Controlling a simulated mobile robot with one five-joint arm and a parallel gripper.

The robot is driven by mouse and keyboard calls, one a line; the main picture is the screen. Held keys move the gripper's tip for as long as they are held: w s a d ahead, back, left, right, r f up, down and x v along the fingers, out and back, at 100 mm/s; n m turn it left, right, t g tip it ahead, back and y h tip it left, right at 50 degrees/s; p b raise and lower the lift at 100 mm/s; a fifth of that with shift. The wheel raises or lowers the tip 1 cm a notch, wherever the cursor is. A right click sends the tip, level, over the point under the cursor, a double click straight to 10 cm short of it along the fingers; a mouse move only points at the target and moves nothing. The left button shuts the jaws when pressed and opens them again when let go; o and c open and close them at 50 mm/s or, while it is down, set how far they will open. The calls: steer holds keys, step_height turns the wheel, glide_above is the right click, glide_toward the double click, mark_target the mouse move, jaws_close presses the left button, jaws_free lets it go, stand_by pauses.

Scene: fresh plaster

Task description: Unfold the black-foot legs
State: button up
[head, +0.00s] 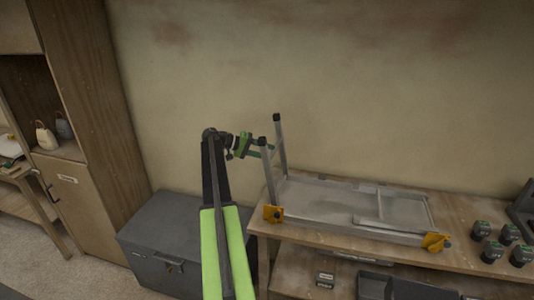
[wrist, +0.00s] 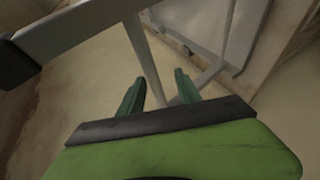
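A grey folding platform (head: 325,206) lies underside up on the workbench, with yellow brackets (head: 273,214) at its near corners. Its black-foot legs (head: 281,150) stand up, nearly upright, at the platform's left end, one far and one near. My gripper (head: 267,148) is beside the upper part of the near leg, on its left. In the wrist view my gripper (wrist: 160,87) has its green fingers apart, with thin grey bars showing between and beyond them. A leg (wrist: 75,25) with its black foot (wrist: 13,63) crosses the upper left. Whether the fingers touch a leg is unclear.
Another leg frame (head: 388,222) lies folded flat at the platform's right. Black-and-green items (head: 494,250) stand on the workbench (head: 455,210) at right. A dark grey chest (head: 160,240) is below my arm, a wooden cabinet (head: 95,130) at left. The plaster wall is close behind.

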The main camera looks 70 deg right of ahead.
steer(key=p+v, duration=0.5)
steer(key=v, duration=1.1)
steer(key=shift+w+p, duration=0.35)
